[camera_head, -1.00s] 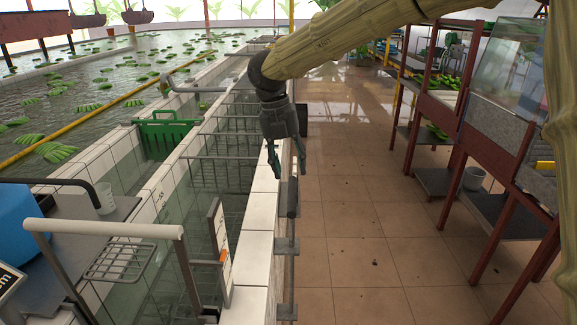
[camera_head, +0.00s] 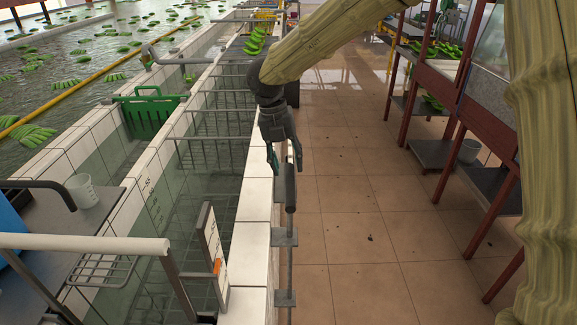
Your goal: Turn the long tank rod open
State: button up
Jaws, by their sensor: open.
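The long tank rod (camera_head: 290,262) is a thin grey upright rod on the outer right side of the tiled tank. It passes through two grey brackets (camera_head: 285,237) and has a thicker dark sleeve (camera_head: 290,188) near its top. My gripper (camera_head: 285,162) points down above the rod with its fingers apart. One finger shows left of the rod's upper end and the other beside it on the right. The fingertips appear at about the sleeve's top in the picture. I cannot tell whether they touch it or how far off they are in depth.
The white tiled tank wall (camera_head: 255,240) runs close along the left. A gate panel with an orange mark (camera_head: 213,255) and a white-topped rail (camera_head: 85,243) stand nearer. A green crate (camera_head: 150,112) hangs at the tank. The tiled floor (camera_head: 365,220) is clear; red-framed shelves (camera_head: 480,190) stand right.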

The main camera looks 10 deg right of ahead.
aim_at(288, 169)
jog(key=shift+w+d+f, duration=0.1)
jog(key=shift+w+f, duration=0.4)
jog(key=shift+f, duration=0.35)
jog(key=shift+d+f, duration=0.1)
jog(key=shift+f, duration=0.25)
jog(key=shift+s+d+f, duration=0.1)
jog(key=shift+s, duration=0.1)
jog(key=shift+s+r, duration=0.25)
jog(key=shift+s, duration=0.5)
jog(key=shift+w+f, duration=0.35)
jog(key=shift+w, duration=0.1)
jog(key=shift+w+f, duration=0.15)
jog(key=shift+w, duration=0.05)
jog(key=shift+c, duration=1)
jog(key=shift+s+r, duration=0.25)
grip_shut()
